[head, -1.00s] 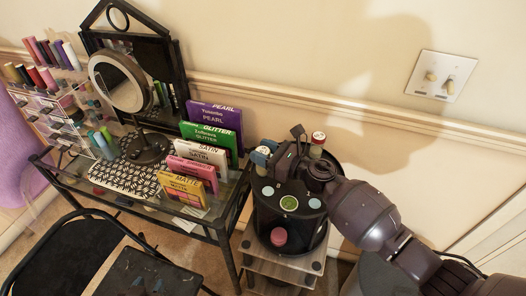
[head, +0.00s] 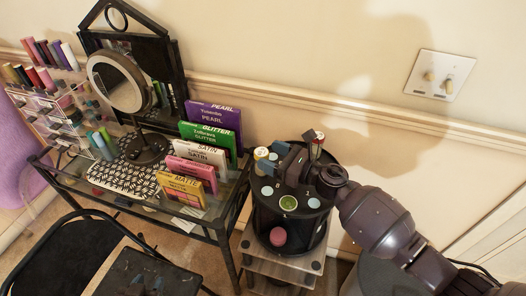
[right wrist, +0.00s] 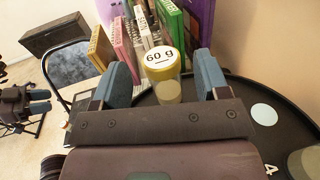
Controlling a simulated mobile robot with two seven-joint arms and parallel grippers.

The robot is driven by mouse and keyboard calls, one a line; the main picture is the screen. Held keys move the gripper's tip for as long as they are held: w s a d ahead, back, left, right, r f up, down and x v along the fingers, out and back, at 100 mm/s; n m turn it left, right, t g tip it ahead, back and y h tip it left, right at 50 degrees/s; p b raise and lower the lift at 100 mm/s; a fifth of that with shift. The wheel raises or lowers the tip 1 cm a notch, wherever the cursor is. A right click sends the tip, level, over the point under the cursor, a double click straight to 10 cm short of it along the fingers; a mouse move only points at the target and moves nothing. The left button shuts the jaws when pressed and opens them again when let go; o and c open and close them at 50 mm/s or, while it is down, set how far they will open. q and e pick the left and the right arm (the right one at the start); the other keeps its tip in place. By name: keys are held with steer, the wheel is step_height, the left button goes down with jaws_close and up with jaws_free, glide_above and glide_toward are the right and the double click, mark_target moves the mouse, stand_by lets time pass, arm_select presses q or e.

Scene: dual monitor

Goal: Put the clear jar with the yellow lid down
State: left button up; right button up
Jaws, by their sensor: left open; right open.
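The jar (head: 261,155) with the yellow lid stands upright on the rear left part of the black round organizer's top (head: 265,205). In the right wrist view the jar (right wrist: 165,84) has a white lid label reading "60 g" and a clear body. My right gripper (head: 275,159) is open around it. In the right wrist view its blue fingers (right wrist: 164,84) are on both sides of the jar, with a gap at each side. The jar's base is partly hidden by the gripper. My left gripper (right wrist: 40,102) shows small at the left edge of the right wrist view, open and empty.
Another lidded jar (head: 318,142) stands behind my right gripper. Upright palette boxes (head: 213,125) stand left of the organizer on the glass desk, near the round mirror (head: 118,83). Round coloured discs (head: 288,203) mark the organizer's top. The wall is close behind.

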steer(key=v, duration=0.8)
steer(key=shift+s+d, duration=0.2)
steer(key=shift+d, duration=0.1)
steer(key=m, duration=0.1)
steer(key=m+t, duration=0.1)
steer(key=t, duration=0.1)
steer(key=shift+d+r+m+h, duration=0.25)
steer(key=shift+r+m+h, duration=0.05)
steer(key=shift+r+m, duration=0.1)
steer(key=s+d+f+m+t+h, duration=0.15)
steer(key=d+m+h, duration=0.3)
steer(key=m, duration=0.45)
steer(key=s+d+m+t+h, duration=0.1)
steer(key=s+d+m+h, duration=0.25)
steer(key=m+h, duration=0.45)
steer(key=s+d+f+m+t+h, duration=0.1)
steer(key=s+d+m+h, duration=0.3)
steer(key=m, duration=0.7)
steer(key=s+d+f+m+g, duration=0.2)
steer(key=s+m+g, duration=0.5)
steer(key=s, duration=0.4)
steer(key=s+d+f+m+g, duration=0.3)
steer(key=s+m+g, duration=0.2)
steer(key=s+m, duration=0.55)
steer(key=w+f+n+t+y, duration=0.1)
steer(key=w+f+t, duration=0.5)
steer(key=f+t, duration=0.2)
steer(key=shift+w+f, duration=0.3)
steer(key=shift+f, duration=0.8)
